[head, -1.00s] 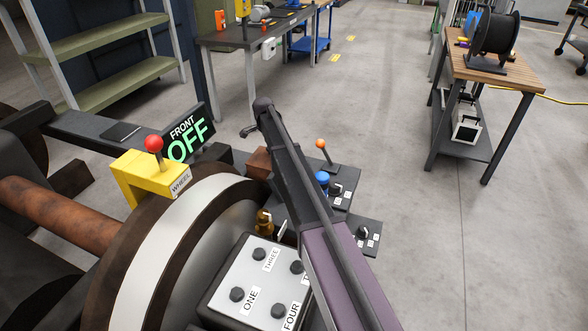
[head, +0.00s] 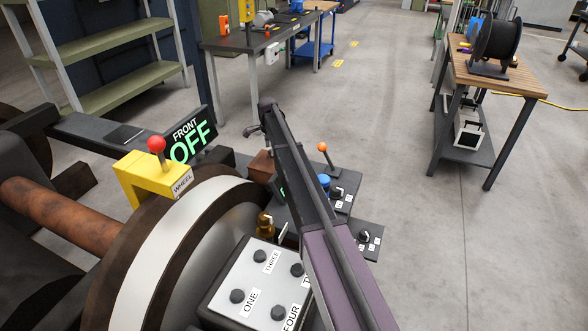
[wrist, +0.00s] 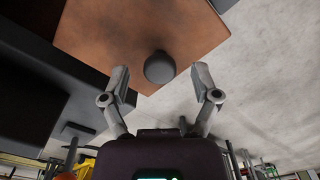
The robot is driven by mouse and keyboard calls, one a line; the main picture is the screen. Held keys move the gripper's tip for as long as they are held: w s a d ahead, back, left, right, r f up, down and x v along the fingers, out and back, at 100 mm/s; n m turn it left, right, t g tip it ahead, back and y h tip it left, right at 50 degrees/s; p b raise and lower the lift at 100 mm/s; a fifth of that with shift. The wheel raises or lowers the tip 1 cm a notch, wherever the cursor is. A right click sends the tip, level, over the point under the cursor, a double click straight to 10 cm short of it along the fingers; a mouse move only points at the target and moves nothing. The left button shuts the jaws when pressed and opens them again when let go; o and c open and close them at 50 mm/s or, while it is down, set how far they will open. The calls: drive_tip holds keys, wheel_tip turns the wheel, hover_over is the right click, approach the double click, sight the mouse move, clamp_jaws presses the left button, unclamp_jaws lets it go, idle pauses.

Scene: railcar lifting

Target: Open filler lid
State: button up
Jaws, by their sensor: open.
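A flat brown panel (wrist: 120,40) with a dark round knob (wrist: 160,67) fills the upper wrist view; it looks like the filler lid. My gripper (wrist: 160,76) is open, with one finger on each side of the knob and visible gaps between. I cannot tell how far the knob is from the fingertips in depth. In the head view a small brown block (head: 260,164) sits beside my arm, below the gripper finger (head: 252,130); it may be the same part. Most of my gripper is hidden there by the arm.
A white button panel (head: 262,285) is below. An orange-knobbed lever (head: 322,148) is to the right, with open floor beyond.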

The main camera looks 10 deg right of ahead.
drive_tip(key=shift+d+r+p, duration=0.15)
drive_tip(key=shift+r+p, duration=0.65)
drive_tip(key=shift+r, duration=0.1)
drive_tip(key=shift+d+r+p, duration=0.15)
drive_tip(key=shift+r+p, duration=0.6)
drive_tip(key=shift+r, duration=0.15)
wheel_tip(320, 180, up, 10)
drive_tip(key=p, duration=1)
drive_tip(key=s+r+n+p, duration=0.2)
drive_tip(key=s+n, duration=0.4)
drive_tip(key=s, duration=1.2)
drive_tip(key=s+r+n+p, duration=0.2)
drive_tip(key=s+n, duration=0.5)
drive_tip(key=s, duration=1.2)
drive_tip(key=shift+d, duration=0.25)
drive_tip(key=shift+r, duration=0.1)
drive_tip(key=s+n, duration=0.3)
drive_tip(key=s, duration=0.5)
drive_tip(key=shift+d, duration=0.1)
drive_tip(key=w+f+n+b, duration=0.1)
drive_tip(key=w+f+b, duration=0.1)
drive_tip(key=w, duration=2)
drive_tip(key=w+f+n+b, duration=0.1)
drive_tip(key=w+f+b, duration=0.1)
drive_tip(key=w, duration=2.1)
drive_tip(key=shift+a+f+b, duration=0.3)
drive_tip(key=shift+a+f, duration=0.05)
drive_tip(key=shift+f, duration=0.1)
